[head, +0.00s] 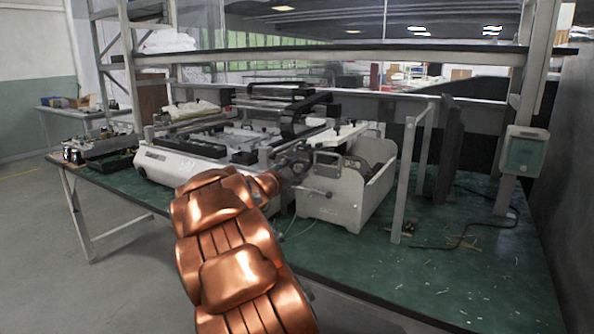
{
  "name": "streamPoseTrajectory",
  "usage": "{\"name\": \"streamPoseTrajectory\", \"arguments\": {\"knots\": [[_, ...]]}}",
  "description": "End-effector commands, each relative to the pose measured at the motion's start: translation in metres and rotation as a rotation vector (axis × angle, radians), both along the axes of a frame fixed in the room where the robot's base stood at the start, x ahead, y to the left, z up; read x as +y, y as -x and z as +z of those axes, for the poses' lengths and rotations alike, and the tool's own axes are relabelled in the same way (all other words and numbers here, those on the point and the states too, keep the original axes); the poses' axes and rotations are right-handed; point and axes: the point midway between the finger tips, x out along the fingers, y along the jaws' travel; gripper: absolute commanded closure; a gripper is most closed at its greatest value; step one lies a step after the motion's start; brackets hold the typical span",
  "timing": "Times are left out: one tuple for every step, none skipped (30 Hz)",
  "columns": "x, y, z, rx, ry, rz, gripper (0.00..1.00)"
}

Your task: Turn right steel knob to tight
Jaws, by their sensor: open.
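My gripper (298,164) is small and dark in the head view, at the end of my copper-coloured arm. It is at the left front of a white machine end unit (343,204), close to its upper face. Its fingers are small against the machine's grey parts, but they read as open, with nothing seen between them. A small steel lever or knob (322,192) shows on the unit's front face, just below and right of the gripper. I cannot make out a separate right steel knob; the gripper may hide it. Contact cannot be told.
The long white machine (180,165) stands on a green table (440,270). A grey upright frame (404,185) and a shelf post (508,180) with a pale green box (524,151) stand to the right. The table's front right is mostly clear, with a cable and scraps.

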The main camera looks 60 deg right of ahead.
Motion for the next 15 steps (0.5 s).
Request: {"name": "streamPoseTrajectory", "arguments": {"knots": [[-0.0030, 0.0004, -0.0001, 0.000, 0.001, -0.001, 0.50], [-0.0042, 0.0003, 0.0001, 0.000, 0.001, -0.001, 0.50], [-0.0053, 0.0003, 0.0004, -0.001, 0.001, -0.001, 0.50], [-0.0058, 0.0001, 0.0004, 0.000, 0.001, -0.001, 0.50], [-0.0062, -0.0001, 0.0004, -0.001, 0.001, -0.001, 0.50], [-0.0065, -0.0002, 0.0003, 0.000, 0.001, -0.001, 0.50], [-0.0066, -0.0004, 0.0004, 0.000, 0.001, 0.001, 0.50], [-0.0066, -0.0005, 0.0003, 0.000, 0.001, 0.001, 0.50], [-0.0065, -0.0005, 0.0003, 0.000, 0.001, 0.001, 0.50], [-0.0065, -0.0006, 0.0003, 0.000, 0.001, 0.001, 0.50], [-0.0064, -0.0006, 0.0003, 0.000, 0.001, 0.001, 0.50], [-0.0064, -0.0007, 0.0002, 0.000, 0.000, 0.001, 0.50], [-0.0064, -0.0006, 0.0001, 0.000, 0.000, 0.001, 0.51], [-0.0063, -0.0007, 0.0001, 0.000, 0.000, 0.001, 0.54], [-0.0063, -0.0007, 0.0001, 0.000, 0.000, 0.001, 0.58]]}}
